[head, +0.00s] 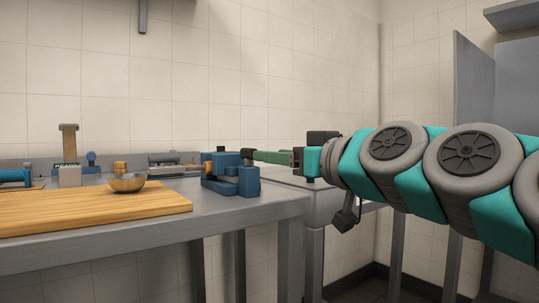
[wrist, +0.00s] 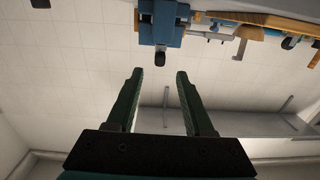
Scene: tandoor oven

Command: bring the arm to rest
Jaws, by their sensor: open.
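My gripper (head: 258,155) is stretched out to the left in the head view, level, at the end of my teal and grey arm. Its green fingers end close to a blue device (head: 232,178) at the table's right end; whether they touch it is unclear in this view. In the wrist view my gripper (wrist: 160,78) has its two fingers well apart, with nothing between them. The blue device (wrist: 168,28) shows there beyond the fingertips, with a gap.
A grey block with a label (head: 69,177) stands behind. A lower grey surface (head: 318,197) lies under my gripper. The tiled wall (head: 270,80) is behind.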

